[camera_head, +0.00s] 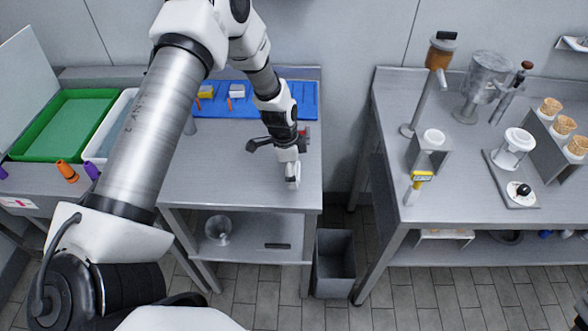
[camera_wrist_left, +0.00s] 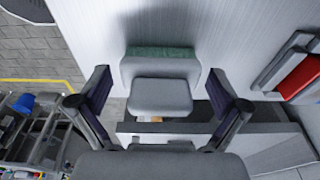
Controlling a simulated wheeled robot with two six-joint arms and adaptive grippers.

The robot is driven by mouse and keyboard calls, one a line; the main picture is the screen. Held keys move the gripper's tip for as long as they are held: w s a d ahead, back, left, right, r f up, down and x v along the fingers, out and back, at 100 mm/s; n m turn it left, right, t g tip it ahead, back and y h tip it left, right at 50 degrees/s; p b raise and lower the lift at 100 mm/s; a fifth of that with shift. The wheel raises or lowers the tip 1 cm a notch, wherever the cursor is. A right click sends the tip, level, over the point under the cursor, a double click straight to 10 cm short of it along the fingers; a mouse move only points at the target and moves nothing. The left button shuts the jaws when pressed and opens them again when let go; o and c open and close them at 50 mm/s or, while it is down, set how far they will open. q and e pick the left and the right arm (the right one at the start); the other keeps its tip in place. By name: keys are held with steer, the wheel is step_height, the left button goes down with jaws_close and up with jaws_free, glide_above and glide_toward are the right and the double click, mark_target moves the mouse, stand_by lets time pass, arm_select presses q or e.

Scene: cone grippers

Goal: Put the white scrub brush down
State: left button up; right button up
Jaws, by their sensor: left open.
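The white scrub brush (camera_wrist_left: 160,70) appears in the left wrist view as a pale block with a green edge along its far side, over the grey table top. It is between the two dark fingers of my left gripper (camera_wrist_left: 158,84), with a gap on each side. In the head view my left gripper (camera_head: 288,153) is low over the right part of the middle table (camera_head: 240,178). The white brush (camera_head: 292,176) shows just below it near the table's right side. My left gripper is open.
A blue mat (camera_head: 262,98) with brushes lies at the table's back. A red-and-grey item (camera_wrist_left: 300,77) is close on the right. A grey bin (camera_head: 335,263) stands in the floor gap before the right-hand table (camera_head: 455,205). The table's front middle is clear.

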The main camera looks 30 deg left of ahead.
arm_select(q)
steer(key=shift+r, duration=0.55)
step_height(320, 180, up, 11)
steer(key=s+a+b, duration=0.1)
steer(key=shift+a, duration=0.3)
